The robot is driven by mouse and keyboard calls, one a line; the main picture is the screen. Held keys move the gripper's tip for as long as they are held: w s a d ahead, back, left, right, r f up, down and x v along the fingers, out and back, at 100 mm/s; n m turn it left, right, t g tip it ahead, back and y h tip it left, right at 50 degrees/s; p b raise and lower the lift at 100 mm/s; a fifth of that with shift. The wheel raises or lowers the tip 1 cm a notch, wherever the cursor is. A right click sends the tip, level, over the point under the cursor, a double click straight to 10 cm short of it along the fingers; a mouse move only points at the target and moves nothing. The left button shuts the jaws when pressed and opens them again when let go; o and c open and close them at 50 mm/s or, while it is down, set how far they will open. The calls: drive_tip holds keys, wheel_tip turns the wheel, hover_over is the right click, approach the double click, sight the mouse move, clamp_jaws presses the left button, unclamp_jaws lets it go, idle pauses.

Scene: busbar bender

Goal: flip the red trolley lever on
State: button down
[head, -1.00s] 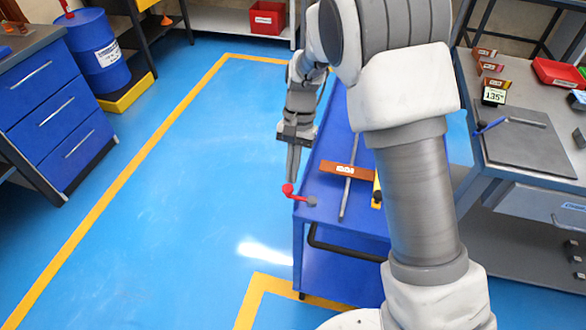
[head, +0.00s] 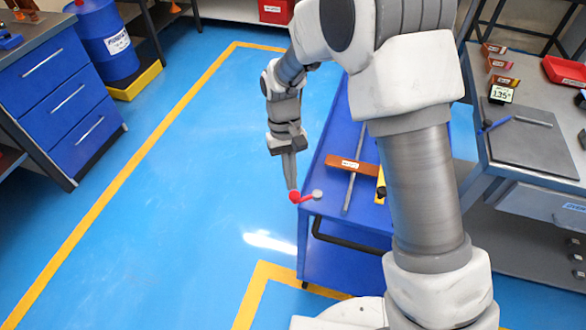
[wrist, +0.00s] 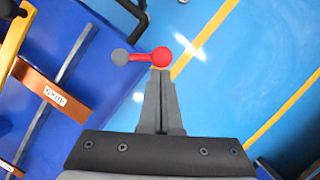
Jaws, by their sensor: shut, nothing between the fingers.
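The red trolley lever (head: 306,198) sits on the near left corner of the blue trolley (head: 313,228). Its red ball knob (head: 295,197) sticks out past the left edge, and its grey pivot (head: 318,194) is on the top. In the wrist view the red knob (wrist: 161,57) lies just beyond the fingertips, with the grey pivot (wrist: 120,57) to its left. My gripper (head: 291,187) is shut and empty, pointing down, its tips at the knob. In the wrist view the closed fingers (wrist: 160,74) appear to touch the knob; exact contact is hard to tell.
A brown labelled block (head: 352,166) and a grey rod (head: 354,180) lie on the trolley top. A black handle (head: 345,245) runs along its near side. A grey workbench (head: 530,175) stands to the right. The blue floor left of the trolley is clear.

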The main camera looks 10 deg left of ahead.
sight(299, 197)
drive_tip(key=s+n, duration=0.1)
drive_tip(key=n, duration=0.2)
drive_tip(key=s+n+h, duration=0.1)
drive_tip(key=shift+s+d+n+t+p, duration=0.3)
drive_tip(key=shift+s+t, duration=0.05)
drive_tip(key=shift+t, duration=0.05)
drive_tip(key=n, duration=0.1)
drive_tip(key=s+n, duration=0.1)
drive_tip(key=shift+d+n+t+h, duration=0.3)
drive_tip(key=shift+d, duration=0.1)
drive_tip(key=shift+s+d+n+t, duration=0.2)
drive_tip(key=shift+s+d+n, duration=0.1)
drive_tip(key=shift+n, duration=0.35)
drive_tip(key=shift+s+d+n+t, duration=0.2)
drive_tip(key=shift+s+d+n, duration=0.05)
drive_tip(key=shift+n, duration=0.4)
